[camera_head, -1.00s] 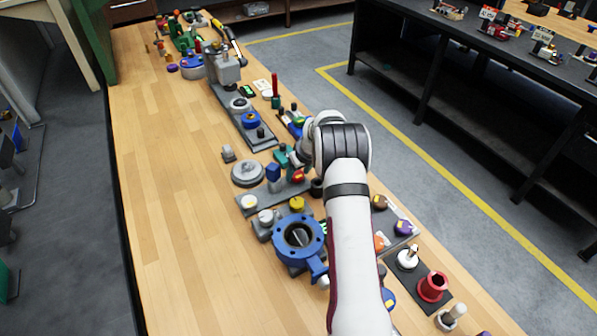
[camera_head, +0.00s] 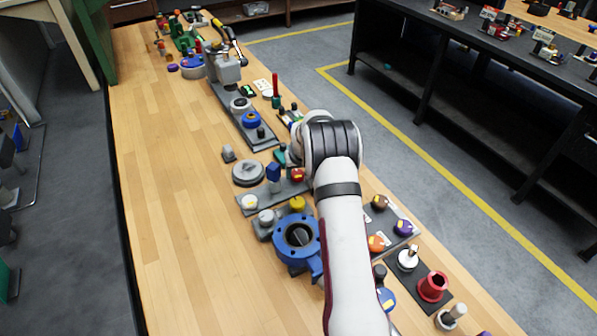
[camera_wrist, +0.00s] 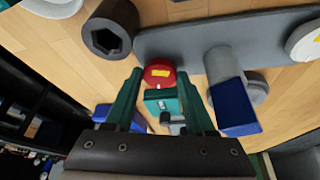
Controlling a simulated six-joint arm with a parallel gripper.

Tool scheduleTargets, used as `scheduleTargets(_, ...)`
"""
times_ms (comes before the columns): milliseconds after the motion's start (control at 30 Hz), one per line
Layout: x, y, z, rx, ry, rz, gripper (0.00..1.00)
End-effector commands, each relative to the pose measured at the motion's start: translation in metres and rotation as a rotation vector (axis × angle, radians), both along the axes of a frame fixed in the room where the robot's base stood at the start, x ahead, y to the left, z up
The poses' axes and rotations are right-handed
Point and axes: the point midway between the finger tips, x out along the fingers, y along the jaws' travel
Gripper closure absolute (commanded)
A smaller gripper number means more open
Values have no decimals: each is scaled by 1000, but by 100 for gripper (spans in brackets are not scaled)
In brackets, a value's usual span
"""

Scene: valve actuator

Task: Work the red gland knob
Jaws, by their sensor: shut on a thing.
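The red gland knob (camera_wrist: 158,73) has a yellow mark on top. In the wrist view it sits between the tips of my gripper's two teal fingers (camera_wrist: 159,76), which are shut on it. A teal block (camera_wrist: 162,103) lies just below the knob in that view, also between the fingers. In the head view the red knob (camera_head: 297,175) shows on a grey plate beside a blue block (camera_head: 273,172). My gripper is mostly hidden there behind my wrist.
The blue lever block also shows close to the right finger in the wrist view (camera_wrist: 236,108). A black hex socket (camera_wrist: 108,32) stands to the left. A yellow knob (camera_head: 297,203) and blue valve ring (camera_head: 299,236) are near. The left side of the bench is clear.

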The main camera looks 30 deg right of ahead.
Motion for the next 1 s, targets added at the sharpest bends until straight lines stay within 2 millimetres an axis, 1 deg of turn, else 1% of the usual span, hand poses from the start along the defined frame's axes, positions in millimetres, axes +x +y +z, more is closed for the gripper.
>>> scheduleTargets(200,0,2,0,1,2,-126,100)
scheduleTargets(400,1,2,0,1,2,-204,100)
scheduleTargets(600,0,2,0,2,1,-239,100)
scheduleTargets(967,0,3,0,2,2,-243,100)
scheduleTargets(1000,0,3,0,2,2,-243,42)
